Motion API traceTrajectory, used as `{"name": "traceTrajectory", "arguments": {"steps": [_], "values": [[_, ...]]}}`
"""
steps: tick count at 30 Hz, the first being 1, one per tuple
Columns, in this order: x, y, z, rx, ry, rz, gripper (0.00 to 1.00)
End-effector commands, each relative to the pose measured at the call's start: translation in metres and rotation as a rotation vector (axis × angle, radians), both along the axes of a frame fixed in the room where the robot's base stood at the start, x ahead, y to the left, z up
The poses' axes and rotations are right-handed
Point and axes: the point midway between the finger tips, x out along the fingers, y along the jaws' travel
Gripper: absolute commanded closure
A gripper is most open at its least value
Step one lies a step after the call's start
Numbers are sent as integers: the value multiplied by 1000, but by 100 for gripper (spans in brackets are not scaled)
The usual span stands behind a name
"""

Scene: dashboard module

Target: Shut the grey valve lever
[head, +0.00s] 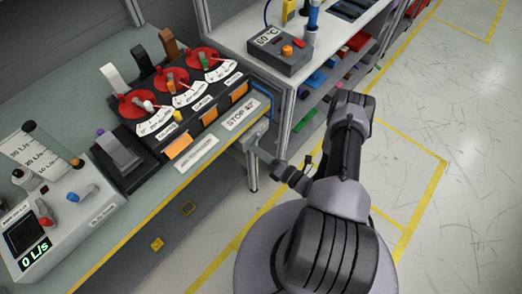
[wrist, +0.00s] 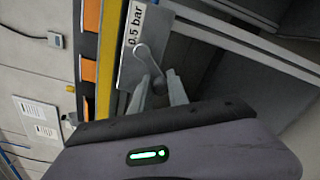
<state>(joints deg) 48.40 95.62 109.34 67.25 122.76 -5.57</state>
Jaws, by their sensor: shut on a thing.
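The grey valve lever (wrist: 148,61) is mounted on a grey plate (wrist: 131,50) labelled "0.5 bar" in the wrist view. It slants down from its pivot to between my fingers. My gripper (wrist: 158,76) is shut on the lever's free end, with one finger on each side. In the head view my gripper (head: 268,158) is at the right front corner of the bench, by the grey plate (head: 256,134). The lever is too small there to make out clearly.
The bench (head: 100,233) carries a black panel with red dials, a grey rocker-like lever (head: 119,151) on a black box and a flow meter (head: 38,238). A shelf unit with a 60 °C box (head: 281,53) stands behind. Floor at the right is clear.

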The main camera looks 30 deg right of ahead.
Motion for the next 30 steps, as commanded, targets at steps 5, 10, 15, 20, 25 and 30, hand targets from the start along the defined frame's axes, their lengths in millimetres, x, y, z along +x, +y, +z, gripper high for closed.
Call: {"name": "traceTrajectory", "arguments": {"steps": [5, 10, 15, 20, 25, 30], "values": [[-2, 4, 5, 156, 57, -4, 100], [-3, 8, 11, 307, 112, -4, 100], [-4, 11, 18, 450, 163, -4, 100], [-5, 13, 24, 571, 207, -4, 100], [-5, 14, 29, 669, 243, -4, 100], [-5, 14, 32, 740, 269, -4, 100]]}}
